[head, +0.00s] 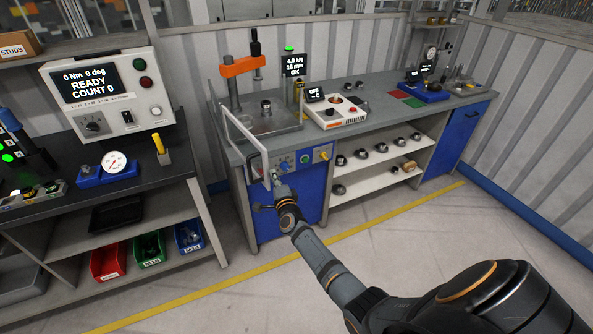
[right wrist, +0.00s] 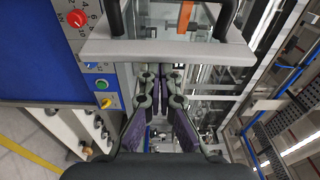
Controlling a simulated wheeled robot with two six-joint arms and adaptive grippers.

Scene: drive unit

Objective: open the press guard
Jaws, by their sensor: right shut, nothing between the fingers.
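The press (head: 243,68) stands on the left end of the grey bench, with an orange head over its bed. Its guard (head: 243,130) is a pale grey frame that stands at the press's front left, around a see-through middle. My right gripper (head: 276,182) is at the frame's lower right end, in front of the button panel. In the right wrist view the gripper (right wrist: 162,72) is shut and empty, with its fingertips close to the guard's grey bar (right wrist: 190,52); I cannot tell if they touch. A black handle (right wrist: 228,18) shows above that bar. My left gripper is not in view.
A button panel (head: 303,162) sits on the bench front beside the guard. A white control box (head: 336,110) stands right of the press. A second bench with a READY display (head: 89,83) is at left. The floor in front is clear.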

